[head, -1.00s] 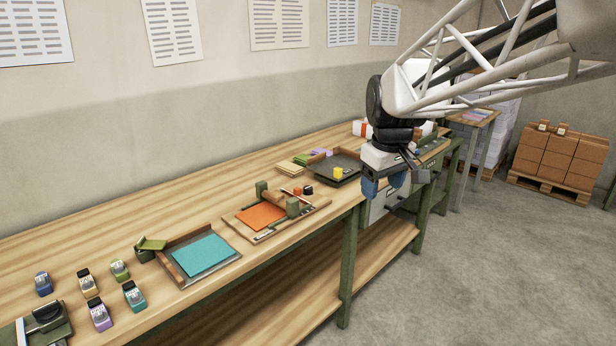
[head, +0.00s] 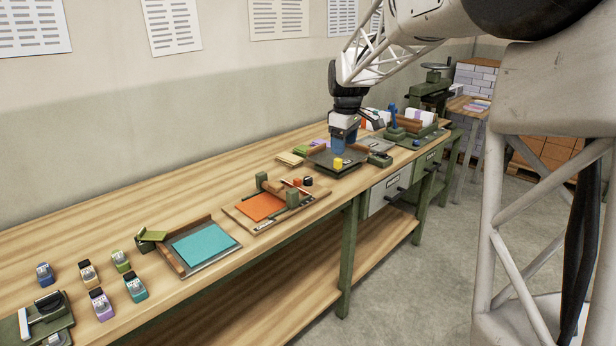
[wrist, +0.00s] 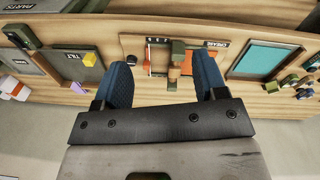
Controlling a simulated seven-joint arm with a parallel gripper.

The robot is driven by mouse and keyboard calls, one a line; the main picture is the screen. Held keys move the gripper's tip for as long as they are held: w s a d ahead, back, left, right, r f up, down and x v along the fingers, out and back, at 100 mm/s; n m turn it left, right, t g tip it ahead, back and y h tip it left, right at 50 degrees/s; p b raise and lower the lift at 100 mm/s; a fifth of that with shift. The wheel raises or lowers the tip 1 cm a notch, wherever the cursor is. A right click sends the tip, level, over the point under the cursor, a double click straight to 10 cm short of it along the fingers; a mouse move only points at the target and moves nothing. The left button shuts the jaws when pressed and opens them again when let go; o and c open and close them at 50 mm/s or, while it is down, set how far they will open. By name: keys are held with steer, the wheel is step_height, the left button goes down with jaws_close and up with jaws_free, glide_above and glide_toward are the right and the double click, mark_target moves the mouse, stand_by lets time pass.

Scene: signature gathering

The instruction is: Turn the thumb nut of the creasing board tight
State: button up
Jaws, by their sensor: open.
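The creasing board (head: 240,224) is a pale wooden board with an orange sheet (head: 262,207), a wooden roller and green blocks (head: 292,199). It lies mid-bench in the head view. In the wrist view the board (wrist: 130,43), with a CREASE label, shows ahead, partly between my fingers. A thumb nut cannot be told for sure; small orange (head: 297,181) and black (head: 308,181) knobs show at the board's far right side. My gripper (head: 344,146) has blue fingers, open and empty, above the dark tilt tray's area. Its spread fingers show in the wrist view (wrist: 162,64).
A teal sheet in a tray (head: 203,245) and several stampers (head: 101,304) lie to the left. Green-framed equipment (head: 405,134) stands at the far right end. The back-left bench top is bare.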

steer(key=w+a+f+n, duration=0.2)
steer(key=w+f, duration=0.2)
steer(key=w, duration=0.3)
steer(key=w+a+f+n, duration=0.2)
steer(key=w+a+f, duration=0.1)
steer(key=w, duration=0.5)
steer(key=n+g, duration=0.1)
steer(key=n, duration=0.2)
glide_above(308, 178)
step_height(308, 178, down, 10)
steer(key=shift+s, duration=0.15)
steer(key=shift+f, duration=3.95)
steer(key=c, duration=0.9)
